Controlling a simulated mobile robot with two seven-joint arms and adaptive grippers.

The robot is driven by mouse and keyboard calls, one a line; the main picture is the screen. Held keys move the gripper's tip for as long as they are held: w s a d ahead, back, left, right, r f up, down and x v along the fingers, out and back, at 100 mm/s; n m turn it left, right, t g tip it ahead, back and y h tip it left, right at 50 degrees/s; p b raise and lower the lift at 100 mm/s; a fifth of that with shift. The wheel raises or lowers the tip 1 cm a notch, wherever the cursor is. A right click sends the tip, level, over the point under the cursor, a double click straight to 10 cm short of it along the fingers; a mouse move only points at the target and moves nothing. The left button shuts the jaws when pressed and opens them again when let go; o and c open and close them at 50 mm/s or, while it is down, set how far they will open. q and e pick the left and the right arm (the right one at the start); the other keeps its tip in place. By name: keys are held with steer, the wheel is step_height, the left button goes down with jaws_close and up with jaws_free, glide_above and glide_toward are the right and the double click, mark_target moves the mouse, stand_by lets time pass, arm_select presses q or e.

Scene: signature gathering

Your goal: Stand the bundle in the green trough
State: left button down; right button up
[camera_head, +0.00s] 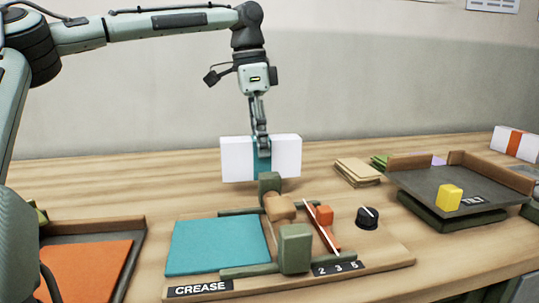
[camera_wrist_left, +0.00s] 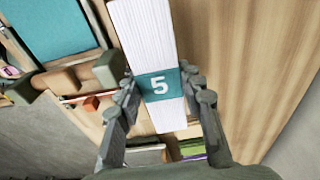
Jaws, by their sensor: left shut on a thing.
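The bundle is a white paper block (camera_head: 288,157) with a teal band round its middle. It stands level behind the crease board; whether it touches the table is unclear. In the left wrist view the bundle (camera_wrist_left: 145,35) shows a "5" on its band. My left gripper (camera_head: 262,142) points down from above and is shut on the bundle at the band, with one finger on each side in the left wrist view (camera_wrist_left: 163,92). I cannot clearly make out a green trough; a dark green piece (camera_head: 516,290) is cut off at the lower right. My right gripper is not in view.
A tilted tray (camera_head: 425,185) with a yellow cube (camera_head: 449,197) stands right. Tan sheets (camera_head: 357,171) lie between.

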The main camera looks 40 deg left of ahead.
arm_select(q)
steer(key=s+a+r, duration=0.4)
steer(key=s+r, duration=0.1)
steer(key=s, duration=0.3)
steer(key=shift+s+r, duration=0.35)
